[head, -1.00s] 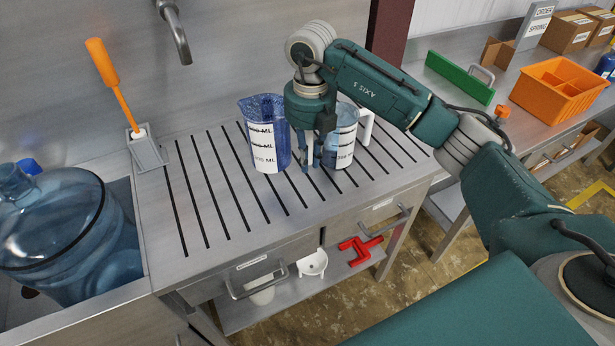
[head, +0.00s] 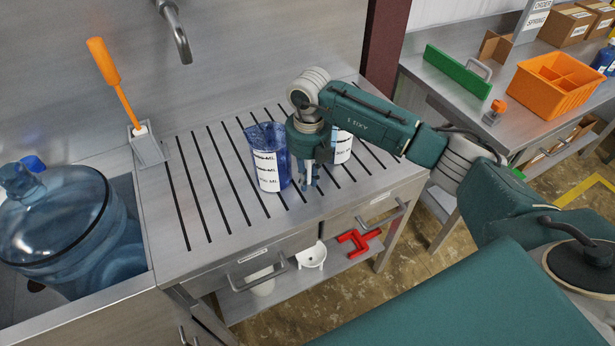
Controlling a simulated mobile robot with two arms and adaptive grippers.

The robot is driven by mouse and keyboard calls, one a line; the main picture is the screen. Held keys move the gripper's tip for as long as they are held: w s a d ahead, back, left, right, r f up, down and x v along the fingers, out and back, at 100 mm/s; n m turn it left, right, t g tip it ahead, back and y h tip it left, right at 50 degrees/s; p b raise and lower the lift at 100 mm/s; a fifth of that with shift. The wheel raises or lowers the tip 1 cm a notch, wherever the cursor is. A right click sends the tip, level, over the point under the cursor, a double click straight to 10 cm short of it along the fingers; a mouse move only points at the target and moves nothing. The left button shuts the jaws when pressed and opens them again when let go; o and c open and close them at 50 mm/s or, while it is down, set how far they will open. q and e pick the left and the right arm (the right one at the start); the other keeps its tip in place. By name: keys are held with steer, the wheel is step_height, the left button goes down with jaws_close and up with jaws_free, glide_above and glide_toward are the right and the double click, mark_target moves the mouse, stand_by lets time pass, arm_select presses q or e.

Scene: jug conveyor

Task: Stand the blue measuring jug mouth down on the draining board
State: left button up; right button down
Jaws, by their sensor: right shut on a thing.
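The blue measuring jug (head: 269,160) is at the middle of the ribbed draining board (head: 205,250), mouth up, with its spout to the left and a white label facing me. My right gripper (head: 308,182) points down at the jug's right side and is shut on it. The exact grip, probably at the handle, is hidden by the gripper. I cannot tell whether the jug's base touches the board. My left gripper is out of view.
A clear measuring jug (head: 343,147) stands just behind my right gripper, partly hidden. An orange-handled brush (head: 113,75) stands in a holder at the left, beside a sink with a large blue bottle (head: 60,225). The board's left and front parts are clear.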

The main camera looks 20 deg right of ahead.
mark_target(282, 161)
steer(key=c, duration=1.7)
jaws_free()
step_height(282, 161, up, 11)
steer(key=b, duration=0.3)
steer(key=shift+d+r+b, duration=0.1)
steer(key=shift+r+b, duration=0.25)
steer(key=shift+r, duration=0.3)
steer(key=shift+s, duration=0.1)
